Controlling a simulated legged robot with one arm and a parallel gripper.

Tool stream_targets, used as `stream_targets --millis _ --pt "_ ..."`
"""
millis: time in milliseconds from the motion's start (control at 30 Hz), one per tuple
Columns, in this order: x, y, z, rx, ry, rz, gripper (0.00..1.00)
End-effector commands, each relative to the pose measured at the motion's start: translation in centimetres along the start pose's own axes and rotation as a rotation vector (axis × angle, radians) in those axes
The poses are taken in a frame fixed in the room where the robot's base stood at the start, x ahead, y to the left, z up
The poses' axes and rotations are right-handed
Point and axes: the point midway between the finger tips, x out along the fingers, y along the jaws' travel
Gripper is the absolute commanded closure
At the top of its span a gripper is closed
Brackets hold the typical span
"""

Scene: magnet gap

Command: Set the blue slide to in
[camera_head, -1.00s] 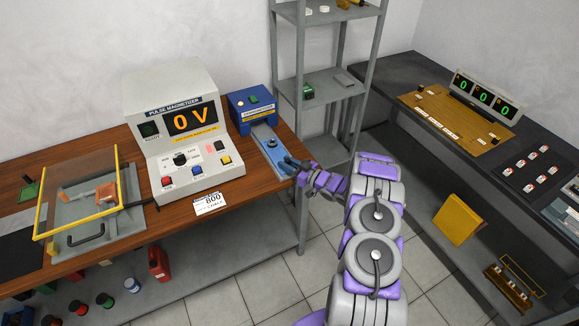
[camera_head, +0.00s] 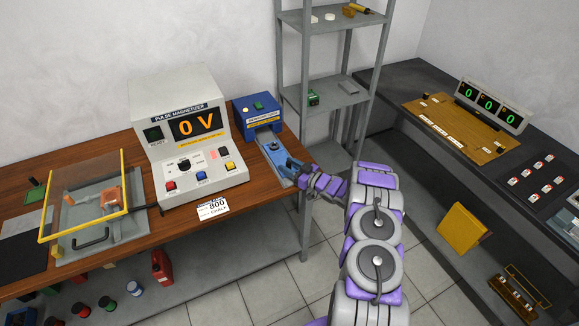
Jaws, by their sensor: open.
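The blue slide (camera_head: 272,147) lies on a grey track (camera_head: 264,132) that runs out of the front of a blue box (camera_head: 257,109), the demagnetizer. The slide sits on the outer part of the track, clear of the box opening. My gripper (camera_head: 289,165) is at the front end of the slide, coming from the right, with its fingers open. Whether the fingers touch the slide or its handle cannot be told at this size; the gripper partly hides that end.
The pulse magnetizer (camera_head: 183,140) stands left of the blue box and reads 0 V. A yellow-framed clear guard (camera_head: 85,195) is farther left. A grey shelf rack (camera_head: 325,85) rises close behind my arm. A dark bench (camera_head: 440,160) stands at the right.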

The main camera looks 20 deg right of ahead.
Motion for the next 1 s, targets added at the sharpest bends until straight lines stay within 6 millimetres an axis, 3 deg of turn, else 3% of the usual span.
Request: stream_targets --millis 167,700,1000 --pt "-1.5 0.1 -0.1 0.000 -0.001 0.003 0.55" --pt "-13.0 0.3 0.0 0.002 0.000 0.005 0.55" --pt "-16.8 0.2 0.2 0.001 -0.002 0.002 0.55"
